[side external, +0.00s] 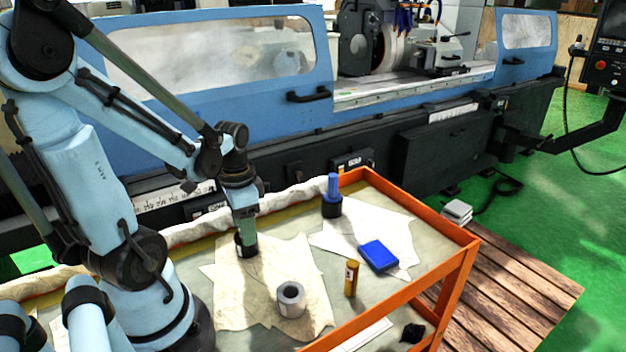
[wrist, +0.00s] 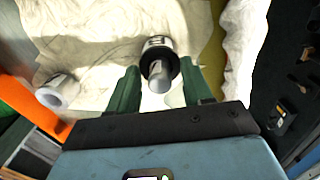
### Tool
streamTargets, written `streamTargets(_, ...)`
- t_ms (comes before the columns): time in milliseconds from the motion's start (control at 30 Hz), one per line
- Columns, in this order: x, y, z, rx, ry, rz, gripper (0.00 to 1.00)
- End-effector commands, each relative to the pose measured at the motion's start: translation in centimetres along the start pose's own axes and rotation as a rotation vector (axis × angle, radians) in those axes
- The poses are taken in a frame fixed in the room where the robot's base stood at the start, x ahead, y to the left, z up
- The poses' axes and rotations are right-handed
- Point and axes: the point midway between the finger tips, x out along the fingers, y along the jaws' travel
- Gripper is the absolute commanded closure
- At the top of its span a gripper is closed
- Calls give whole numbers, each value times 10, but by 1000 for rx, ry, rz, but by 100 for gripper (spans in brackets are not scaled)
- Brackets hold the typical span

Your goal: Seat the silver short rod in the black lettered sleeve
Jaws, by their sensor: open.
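The silver short rod (wrist: 160,84) shows in the wrist view as a smooth grey cylinder, its near end pointing toward the camera. It stands in the opening of the black lettered sleeve (wrist: 148,61), which has pale markings on its far side. How deep the rod sits cannot be told. My gripper (wrist: 159,70) is open, with one green finger on each side of rod and sleeve. In the side view my gripper (side external: 246,236) points down over the black sleeve (side external: 246,250) on the crumpled cloth; the rod is hidden there by the fingers.
A grey hollow sleeve (side external: 291,299) stands on the cloth in front. A blue rod in a black holder (side external: 332,208), a yellow-brown cylinder (side external: 351,278) and a blue box (side external: 378,256) stand to the right. The orange cart rim (side external: 420,212) bounds the table.

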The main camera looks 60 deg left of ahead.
Motion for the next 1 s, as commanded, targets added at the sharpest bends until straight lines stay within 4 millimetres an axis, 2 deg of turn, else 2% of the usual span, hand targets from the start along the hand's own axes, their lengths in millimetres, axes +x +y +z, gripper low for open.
streamTargets(267,-12,0,0,0,0,0,50)
streamTargets(1000,-100,0,0,0,0,0,50)
